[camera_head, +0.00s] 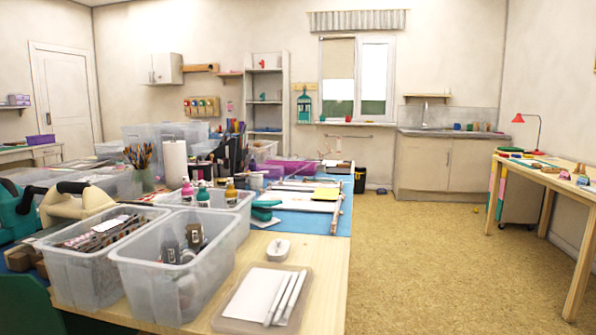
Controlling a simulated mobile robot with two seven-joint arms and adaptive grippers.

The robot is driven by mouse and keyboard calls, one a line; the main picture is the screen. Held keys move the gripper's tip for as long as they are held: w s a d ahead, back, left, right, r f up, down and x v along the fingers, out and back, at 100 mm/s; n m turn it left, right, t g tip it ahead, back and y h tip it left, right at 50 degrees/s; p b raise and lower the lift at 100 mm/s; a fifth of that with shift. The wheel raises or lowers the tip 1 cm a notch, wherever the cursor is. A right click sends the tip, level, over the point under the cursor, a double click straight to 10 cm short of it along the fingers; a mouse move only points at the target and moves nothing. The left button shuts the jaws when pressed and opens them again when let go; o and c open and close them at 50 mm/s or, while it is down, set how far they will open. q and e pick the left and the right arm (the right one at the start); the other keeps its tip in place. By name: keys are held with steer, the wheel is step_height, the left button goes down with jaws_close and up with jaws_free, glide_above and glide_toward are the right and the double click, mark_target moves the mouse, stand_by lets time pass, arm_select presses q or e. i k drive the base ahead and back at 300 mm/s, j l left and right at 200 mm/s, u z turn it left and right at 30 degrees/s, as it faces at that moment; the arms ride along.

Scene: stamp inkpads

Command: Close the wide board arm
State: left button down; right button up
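A flat white board (297,205) lies on the blue mat on the long worktable, and it seems to be the wide board. A thin long bar (337,214) runs along its right side and looks like its arm. At this distance I cannot tell whether the arm is raised or down. A yellow sheet (326,194) lies on or beside the board. A green tool (264,210) sits at the board's left. Neither of my grippers shows in the head view.
Clear plastic bins (177,277) crowd the table's near left, with bottles (203,194) behind them. A shallow tray (264,300) and a white mouse-shaped object (278,249) lie in front. Open floor (430,260) lies right of the table; another table (545,176) stands far right.

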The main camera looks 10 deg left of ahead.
mark_target(333, 225)
steer(key=i+j, duration=0.15)
steer(key=j, duration=0.3)
steer(key=i+j+z, duration=0.1)
steer(key=j, duration=0.35)
steer(key=i+j+z, duration=0.1)
steer(key=j, duration=0.35)
steer(key=l+z, duration=0.2)
steer(key=l, duration=0.45)
steer(key=i+l+z, duration=0.2)
steer(key=l, duration=0.4)
